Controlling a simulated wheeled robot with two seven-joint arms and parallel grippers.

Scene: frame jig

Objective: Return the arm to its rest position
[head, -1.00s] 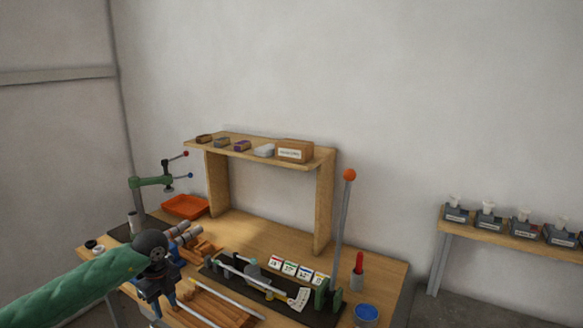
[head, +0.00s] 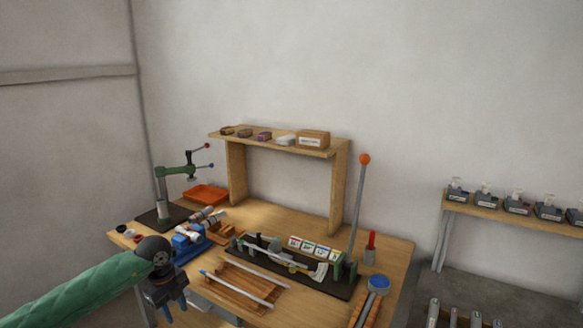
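My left arm, in a green padded sleeve, comes in from the lower left of the head view. Its dark gripper with blue fingertips (head: 175,308) points down in front of the workbench's front left edge. The fingertips look apart, with nothing seen between them. The workbench (head: 285,215) is wooden, and the gripper is clear of the things on it. My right arm and gripper are not in view.
A black jig (head: 345,290) holds a pale rod on the bench. Wooden strips (head: 235,285), a blue vise (head: 190,243), a green press (head: 175,172) and an orange tray (head: 207,193) surround it. A tall orange-knobbed lever (head: 358,210) rises at right.

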